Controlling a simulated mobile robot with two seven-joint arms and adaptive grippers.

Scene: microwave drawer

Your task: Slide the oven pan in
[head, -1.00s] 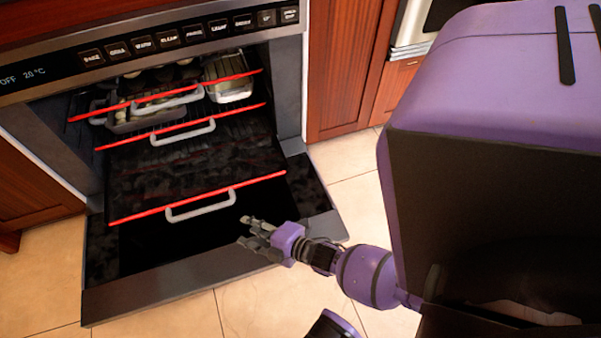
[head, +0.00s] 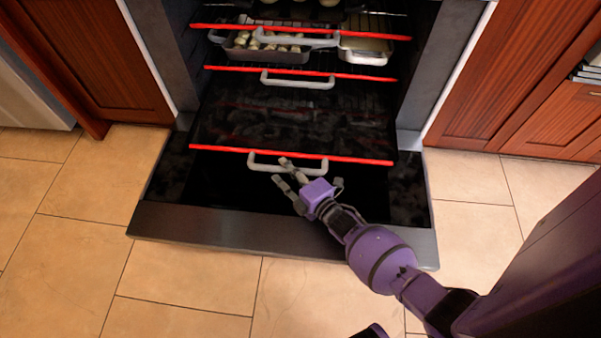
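The oven pan (head: 290,128) is a wide dark tray with a red front edge and a pale handle (head: 256,165). It sits lowest in the open oven and sticks out over the lowered door (head: 180,225). My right gripper (head: 279,171) is open, with its fingers spread and nothing between them. It is at the right part of the pan's handle in the picture; I cannot tell whether it touches. Its fingers cover part of the handle. My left gripper is not in view.
Above the pan are two racks with red front edges and handles, the middle one (head: 310,77) and the upper one (head: 245,28). A food-filled dish (head: 265,52) and a light tray (head: 365,48) sit above the middle rack. Cabinets flank the oven. The tiled floor (head: 190,290) in front is clear.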

